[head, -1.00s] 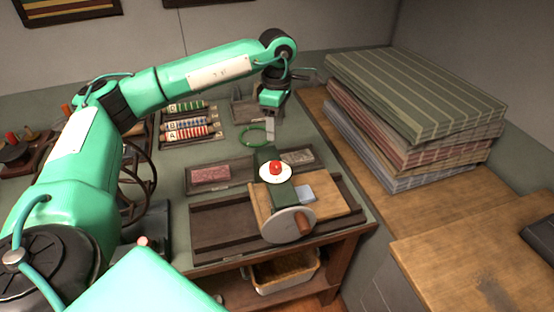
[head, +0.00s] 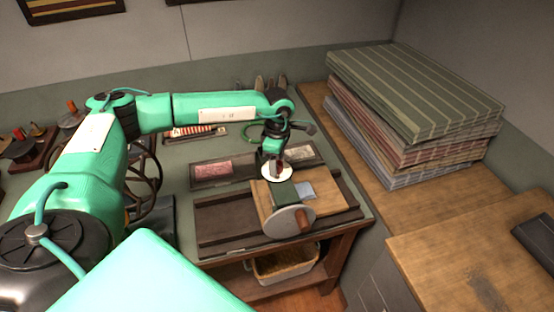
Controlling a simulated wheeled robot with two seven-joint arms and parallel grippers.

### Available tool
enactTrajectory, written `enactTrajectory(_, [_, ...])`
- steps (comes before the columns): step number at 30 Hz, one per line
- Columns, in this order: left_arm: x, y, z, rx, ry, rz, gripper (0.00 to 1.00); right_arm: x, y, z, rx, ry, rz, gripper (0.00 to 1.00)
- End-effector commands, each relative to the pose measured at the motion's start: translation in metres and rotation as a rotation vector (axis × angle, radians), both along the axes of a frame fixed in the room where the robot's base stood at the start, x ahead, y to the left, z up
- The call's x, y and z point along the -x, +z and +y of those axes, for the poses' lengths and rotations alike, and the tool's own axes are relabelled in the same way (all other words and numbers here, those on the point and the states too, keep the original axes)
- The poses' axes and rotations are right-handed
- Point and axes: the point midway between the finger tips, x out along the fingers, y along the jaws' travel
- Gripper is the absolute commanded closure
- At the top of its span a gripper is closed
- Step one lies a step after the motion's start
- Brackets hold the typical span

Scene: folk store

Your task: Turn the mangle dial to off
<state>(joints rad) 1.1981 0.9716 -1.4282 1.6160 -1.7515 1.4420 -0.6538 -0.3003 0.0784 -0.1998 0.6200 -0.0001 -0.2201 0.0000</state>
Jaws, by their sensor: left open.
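The mangle (head: 284,197) is a dark green body on a wooden board, with a grey disc (head: 290,221) and a wooden knob at its front. Its dial (head: 267,175) is a white round plate on top. The red pointer seen earlier at the plate's middle is now mostly hidden by my gripper. My left gripper (head: 277,163) is open and points down right over the dial. I cannot tell whether its fingers touch the dial. My right gripper is not in view.
The mangle stands on a dark railed tray (head: 222,218) at the table's front. Shallow trays with a pink block (head: 210,168) and a pale block lie behind it. Stacked striped cloths (head: 415,95) rise on the right. A bin (head: 285,264) sits on the shelf below.

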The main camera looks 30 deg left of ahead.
Motion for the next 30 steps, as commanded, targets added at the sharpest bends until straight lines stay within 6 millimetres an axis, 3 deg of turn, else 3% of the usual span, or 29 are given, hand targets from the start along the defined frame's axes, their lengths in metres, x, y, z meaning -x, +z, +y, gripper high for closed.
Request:
enactTrajectory(2, [0.0, 0.0, 0.0, 0.0, 0.0, 0.0, 0.45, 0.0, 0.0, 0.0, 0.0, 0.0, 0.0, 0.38])
enactTrajectory(9, [0.0, 0.0, 0.0, 0.0, 0.0, 0.0, 0.9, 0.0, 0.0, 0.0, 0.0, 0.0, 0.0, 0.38])
enactTrajectory(20, [0.0, -0.001, 0.0, 0.001, 0.049, 0.001, 0.9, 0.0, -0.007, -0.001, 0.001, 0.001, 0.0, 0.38])
enactTrajectory(30, [0.0, -0.004, 0.0, 0.002, 0.288, -0.002, 0.9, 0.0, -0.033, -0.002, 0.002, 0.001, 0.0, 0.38])
